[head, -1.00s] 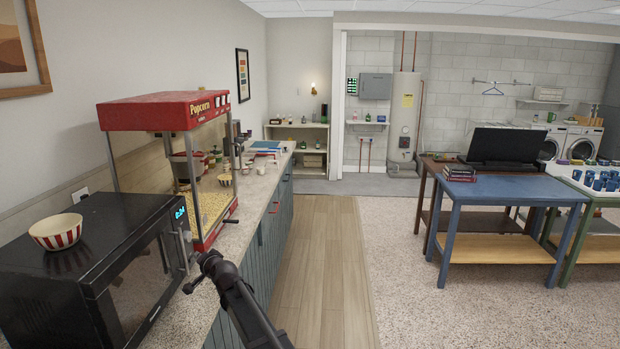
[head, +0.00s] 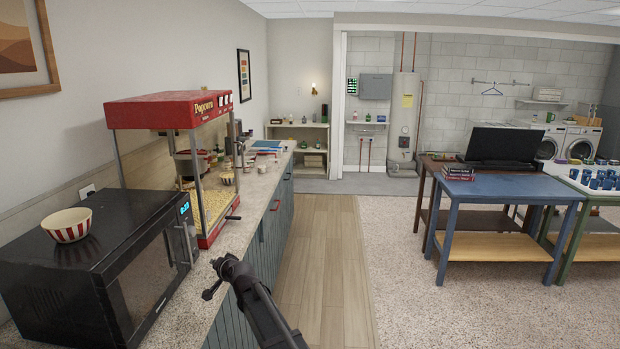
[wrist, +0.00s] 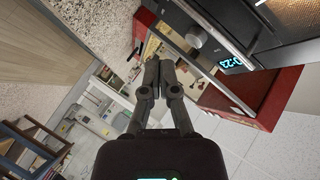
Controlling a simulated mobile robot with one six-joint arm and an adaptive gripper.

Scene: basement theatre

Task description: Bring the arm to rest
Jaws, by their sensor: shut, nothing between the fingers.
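My gripper (head: 213,279) is near the front edge of the counter in the head view, to the right of the black microwave (head: 152,283). In the wrist view my gripper (wrist: 160,66) has its two dark fingers together, with nothing between them. My arm reaches up from the bottom of the head view. No object touches the fingers that I can see.
The counter (head: 205,300) runs along the left wall. It bears the microwave, a striped bowl (head: 67,224) on top of it, and a red popcorn machine (head: 167,110). A blue table (head: 505,188) stands at the right. The wooden floor strip (head: 318,260) between is clear.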

